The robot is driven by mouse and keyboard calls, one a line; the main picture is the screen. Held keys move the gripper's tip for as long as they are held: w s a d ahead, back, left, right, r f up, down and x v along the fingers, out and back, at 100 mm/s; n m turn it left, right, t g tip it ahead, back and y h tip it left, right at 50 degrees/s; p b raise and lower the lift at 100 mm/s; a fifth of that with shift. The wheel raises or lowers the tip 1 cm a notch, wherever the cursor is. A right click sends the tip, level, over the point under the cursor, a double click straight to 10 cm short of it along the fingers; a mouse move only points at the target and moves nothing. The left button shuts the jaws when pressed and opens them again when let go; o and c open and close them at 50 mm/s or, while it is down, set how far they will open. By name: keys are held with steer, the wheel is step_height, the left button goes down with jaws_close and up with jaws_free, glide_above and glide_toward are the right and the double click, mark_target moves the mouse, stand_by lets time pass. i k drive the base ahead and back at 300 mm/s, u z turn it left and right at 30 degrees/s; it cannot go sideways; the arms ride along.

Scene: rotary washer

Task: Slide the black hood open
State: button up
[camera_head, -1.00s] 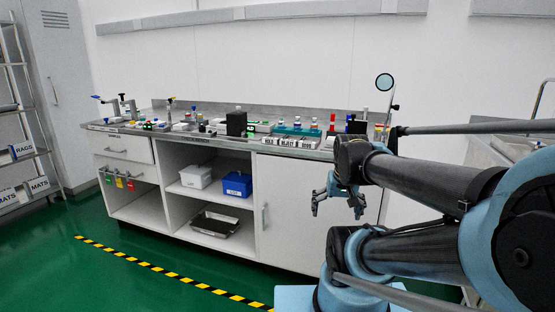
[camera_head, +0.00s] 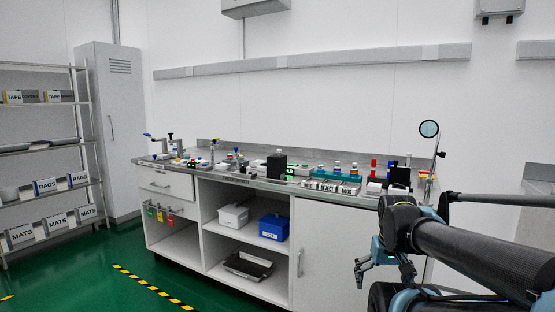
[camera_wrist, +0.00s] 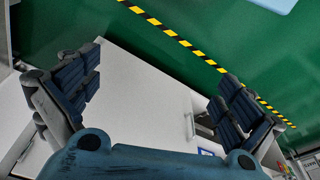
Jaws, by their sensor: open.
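A black box-shaped hood (camera_head: 277,166) stands upright near the middle of the bench top in the head view, beside a small green-lit display. It is small at this distance, and its track or opening cannot be made out. My gripper (camera_head: 384,276) is at the lower right of the head view, in front of the bench and below its top, well apart from the hood. In the wrist view my gripper (camera_wrist: 158,90) has its fingers spread wide with nothing between them. The hood is not in the wrist view.
The bench top (camera_head: 225,178) is crowded with small fixtures, bottles and labelled blocks. A magnifier (camera_head: 429,129) rises at its right end. A white bin (camera_head: 233,216) and a blue bin (camera_head: 273,227) sit on the open shelf. Green floor in front is clear.

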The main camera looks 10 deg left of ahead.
mark_target(276, 163)
steer(key=k, duration=0.65)
steer(key=u, duration=0.6)
steer(key=i, duration=1.9)
steer(key=z, duration=0.6)
